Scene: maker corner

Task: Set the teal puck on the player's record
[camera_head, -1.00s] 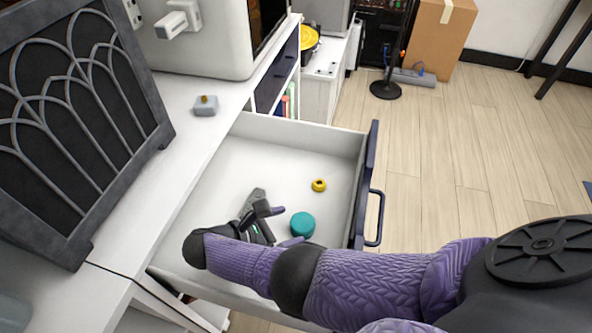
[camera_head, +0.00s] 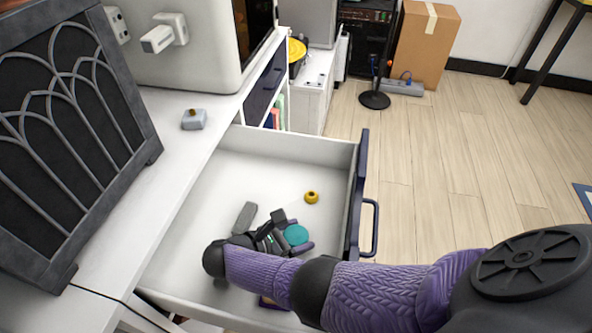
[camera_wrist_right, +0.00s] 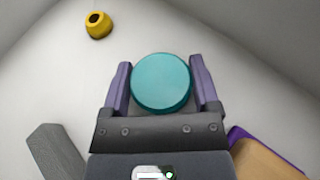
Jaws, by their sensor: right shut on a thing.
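The teal puck (camera_head: 296,235) is in the open white drawer, between the fingers of my right gripper (camera_head: 293,233). In the right wrist view the puck (camera_wrist_right: 162,82) shows as a round teal top between the two purple fingers of the right gripper (camera_wrist_right: 162,85), which is shut on it. I cannot tell whether the puck touches the drawer floor. My left gripper is not in view. No record player that I can make out for sure is in view; a yellow disc (camera_head: 297,50) shows on a low white unit at the back.
The drawer (camera_head: 230,180) also holds a small yellow ring-like piece (camera_head: 311,197), a grey block (camera_head: 244,217) and a purple-and-tan item (camera_wrist_right: 265,155). A dark arched panel (camera_head: 75,130) and a small grey box (camera_head: 194,119) stand on the white top. Floor right of the drawer is clear.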

